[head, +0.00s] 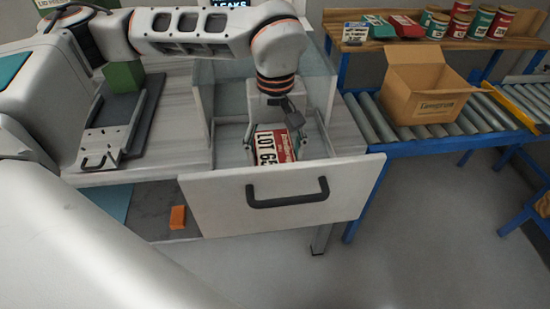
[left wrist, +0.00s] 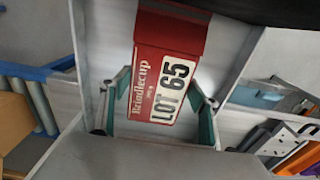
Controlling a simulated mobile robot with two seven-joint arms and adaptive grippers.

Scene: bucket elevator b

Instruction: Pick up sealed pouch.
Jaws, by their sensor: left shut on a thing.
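The sealed pouch (head: 274,147) is red with a white "LOT 65" label. It is inside the open drawer (head: 350,172), behind its white front panel. My left gripper (head: 276,128) reaches down into the drawer from above and is shut on the pouch. In the left wrist view the pouch (left wrist: 168,70) lies between the two fingers of the left gripper (left wrist: 160,106). Whether the pouch touches the drawer floor is hard to tell. My right gripper is not in view.
The drawer's black handle (head: 287,194) faces front, with clear panels around the drawer. An open cardboard box (head: 425,97) stands on the roller conveyor (head: 375,122) at right. A shelf behind holds several cans and pouches. An orange block (head: 178,217) lies left of the drawer.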

